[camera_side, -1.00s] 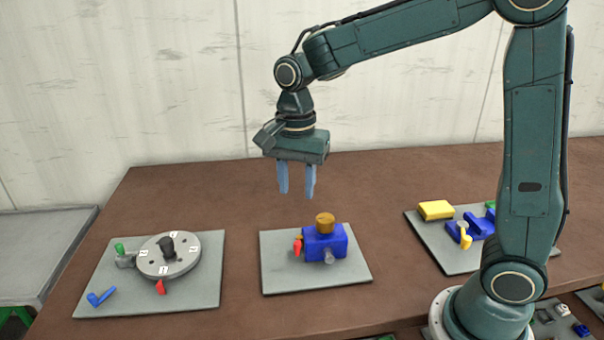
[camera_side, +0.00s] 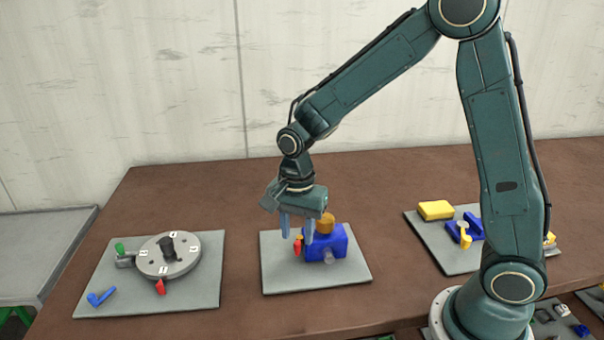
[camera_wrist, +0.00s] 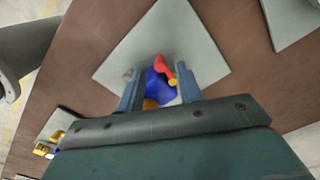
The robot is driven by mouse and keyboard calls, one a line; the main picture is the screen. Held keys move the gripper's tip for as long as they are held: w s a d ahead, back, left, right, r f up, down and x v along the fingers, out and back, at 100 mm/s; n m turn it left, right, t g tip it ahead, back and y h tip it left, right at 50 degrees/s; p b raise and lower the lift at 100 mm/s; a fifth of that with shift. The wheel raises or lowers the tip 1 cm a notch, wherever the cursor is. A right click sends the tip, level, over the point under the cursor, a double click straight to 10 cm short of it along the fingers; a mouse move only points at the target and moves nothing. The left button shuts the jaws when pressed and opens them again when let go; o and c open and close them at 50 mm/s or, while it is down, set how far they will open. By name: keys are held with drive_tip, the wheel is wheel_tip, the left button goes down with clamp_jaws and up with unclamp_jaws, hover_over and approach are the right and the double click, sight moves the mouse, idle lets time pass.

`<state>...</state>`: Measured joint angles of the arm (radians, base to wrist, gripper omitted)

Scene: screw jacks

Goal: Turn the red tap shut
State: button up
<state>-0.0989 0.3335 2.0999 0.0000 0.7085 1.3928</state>
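The red tap (camera_side: 297,246) is a small red handle on the left side of a blue block (camera_side: 336,242) with an orange-brown knob (camera_side: 325,222) on top. The block sits on the middle grey plate (camera_side: 285,279). My gripper (camera_side: 297,236) is low over the block, pointing down, with its two blue-grey fingers apart. In the wrist view the red tap (camera_wrist: 163,66) lies just beyond and between the fingertips of my gripper (camera_wrist: 158,76). Nothing is seen clasped.
A grey plate at left bears a round dial (camera_side: 168,256), a blue lever (camera_side: 101,298) and a red pointer. A plate at right bears a yellow block (camera_side: 436,210) and blue parts. Bare brown table (camera_side: 240,212) lies between and behind the plates.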

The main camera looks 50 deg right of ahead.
drive_tip(key=shift+f, duration=1.2)
clamp_jaws()
drive_tip(key=shift+s+d+n, duration=0.2)
drive_tip(key=shift+n, duration=0.55)
drive_tip(key=shift+s+d+n, duration=0.2)
drive_tip(key=shift+n, duration=0.55)
unclamp_jaws()
